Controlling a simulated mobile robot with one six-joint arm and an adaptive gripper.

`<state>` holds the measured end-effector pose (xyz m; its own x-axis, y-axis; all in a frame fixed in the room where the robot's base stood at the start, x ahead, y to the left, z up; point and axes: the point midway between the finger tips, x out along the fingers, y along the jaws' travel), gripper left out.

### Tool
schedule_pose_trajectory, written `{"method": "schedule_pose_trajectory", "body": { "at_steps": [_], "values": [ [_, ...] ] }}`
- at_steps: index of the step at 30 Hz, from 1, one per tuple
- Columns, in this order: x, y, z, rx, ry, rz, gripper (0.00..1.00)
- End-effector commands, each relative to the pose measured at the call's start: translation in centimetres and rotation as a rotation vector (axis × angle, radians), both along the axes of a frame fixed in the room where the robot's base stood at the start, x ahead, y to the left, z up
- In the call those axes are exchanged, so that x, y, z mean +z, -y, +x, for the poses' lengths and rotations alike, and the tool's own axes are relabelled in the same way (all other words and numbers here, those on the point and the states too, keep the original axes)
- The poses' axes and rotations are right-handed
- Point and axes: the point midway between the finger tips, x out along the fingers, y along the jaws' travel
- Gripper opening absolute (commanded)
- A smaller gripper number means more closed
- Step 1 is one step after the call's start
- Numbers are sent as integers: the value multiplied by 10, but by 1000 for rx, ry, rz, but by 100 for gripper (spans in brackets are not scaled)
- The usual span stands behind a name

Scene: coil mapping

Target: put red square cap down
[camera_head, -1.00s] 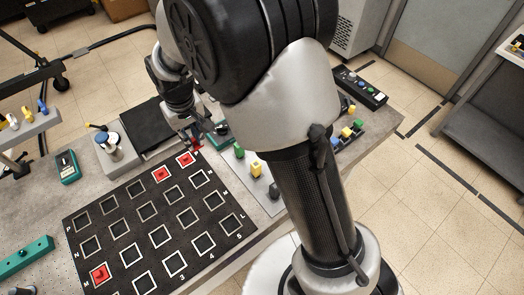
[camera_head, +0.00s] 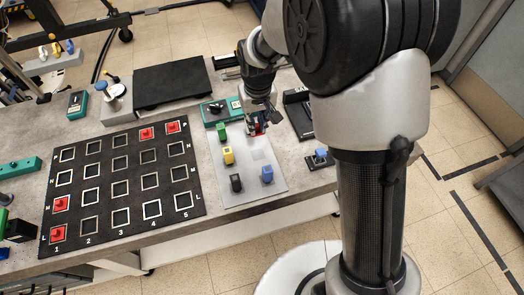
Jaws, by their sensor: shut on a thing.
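My gripper (camera_head: 259,122) points down over the right part of the light grey plate (camera_head: 213,165). It is shut on a red square cap (camera_head: 255,129), which shows only partly between the fingers. I cannot tell whether the cap touches the plate. To the left lies the black mat (camera_head: 106,216) with rows of white square outlines. Other red caps are on the mat: two in the top row at the right (camera_head: 146,134) (camera_head: 173,128), and two at the lower left (camera_head: 60,203) (camera_head: 58,233).
A green cap (camera_head: 222,131), yellow cap (camera_head: 228,156), black cap (camera_head: 236,184) and blue cap (camera_head: 267,175) stand on the plate near my gripper. A teal device (camera_head: 213,110) and black box (camera_head: 297,112) flank the gripper. Pale squares on the plate are bare.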

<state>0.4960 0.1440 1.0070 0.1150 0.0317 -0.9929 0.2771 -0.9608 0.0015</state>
Motion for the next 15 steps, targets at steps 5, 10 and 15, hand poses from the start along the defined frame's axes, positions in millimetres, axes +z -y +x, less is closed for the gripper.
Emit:
{"method": "schedule_pose_trajectory", "body": {
  "at_steps": [5,10,15],
  "values": [
    [-53,1,-1,-1,-5,-1,0],
    [-83,1,0,-1,-2,0,0],
    [-94,1,0,-1,0,0,0]
  ]
}}
